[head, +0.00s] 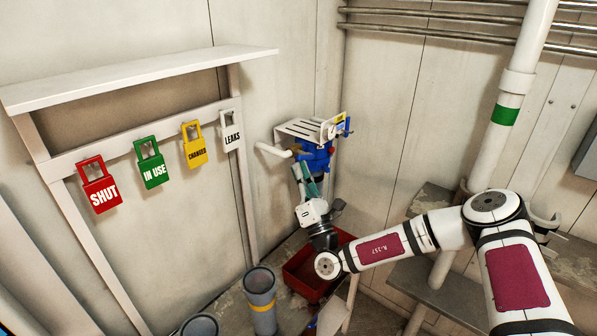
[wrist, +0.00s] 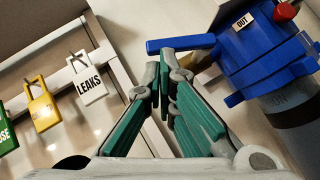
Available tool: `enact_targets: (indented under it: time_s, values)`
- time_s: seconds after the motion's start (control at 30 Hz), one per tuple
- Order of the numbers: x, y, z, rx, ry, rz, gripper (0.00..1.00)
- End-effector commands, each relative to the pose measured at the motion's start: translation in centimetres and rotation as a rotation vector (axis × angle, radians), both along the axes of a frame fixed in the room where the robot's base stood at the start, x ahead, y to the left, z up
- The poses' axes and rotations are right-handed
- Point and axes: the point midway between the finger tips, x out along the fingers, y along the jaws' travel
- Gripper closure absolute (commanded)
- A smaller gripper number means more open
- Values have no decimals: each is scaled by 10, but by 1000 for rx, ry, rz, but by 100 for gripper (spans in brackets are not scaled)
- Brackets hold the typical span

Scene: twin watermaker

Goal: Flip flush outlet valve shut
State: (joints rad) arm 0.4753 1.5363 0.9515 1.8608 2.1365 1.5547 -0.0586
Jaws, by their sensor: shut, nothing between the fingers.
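The blue filter housing (head: 317,158) hangs under a white bracket on the back wall. In the wrist view the blue housing (wrist: 268,55) fills the upper right and bears an OUT label (wrist: 245,20). My gripper (head: 299,168) is at the left side of the housing. Its green fingers are shut and empty. In the wrist view the fingertips (wrist: 164,68) are just below the lever; I cannot tell if they touch it. A red knob (wrist: 287,10) sits on top.
Red SHUT (head: 101,187), green IN USE (head: 152,164), yellow (head: 194,145) and white LEAKS (head: 231,131) tags hang on a rail at left. A white bracket (head: 300,128) stands above the housing. A red bin (head: 303,282) and grey cylinders (head: 262,303) are below.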

Motion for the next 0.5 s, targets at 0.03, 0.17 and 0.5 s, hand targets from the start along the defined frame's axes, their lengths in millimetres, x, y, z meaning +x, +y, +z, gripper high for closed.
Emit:
enact_targets:
  time_s: [0.03,0.17,0.5]
  values:
    - [-4,0,7,27,31,-2,100]
    - [-5,1,13,91,112,-2,100]
    - [-3,1,31,85,106,-1,100]
